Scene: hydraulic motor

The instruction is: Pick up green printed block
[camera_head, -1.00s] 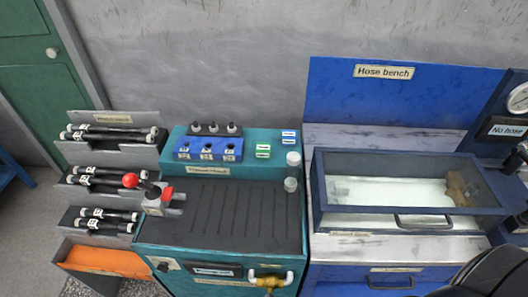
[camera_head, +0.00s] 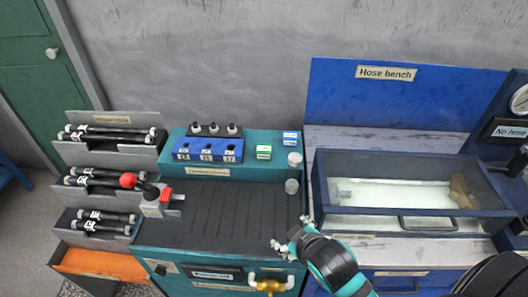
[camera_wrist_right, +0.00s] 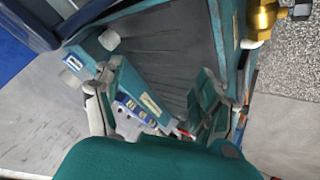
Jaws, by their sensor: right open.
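The green printed block (camera_head: 264,152) is small, with a white printed band. It sits on the raised rear shelf of the teal bench (camera_head: 225,170), between a blue block with several sockets (camera_head: 208,150) and a blue-and-white block (camera_head: 290,138). My right gripper (camera_head: 291,232) is open and empty above the bench's front right part, well in front of the green block. In the right wrist view its two open fingers (camera_wrist_right: 160,75) frame part of the bench. I cannot make out the green block surely in that view. My left gripper is not in view.
A glass-walled box (camera_head: 410,190) is on the hose bench. The dark ridged bench top (camera_head: 235,210) is mostly clear.

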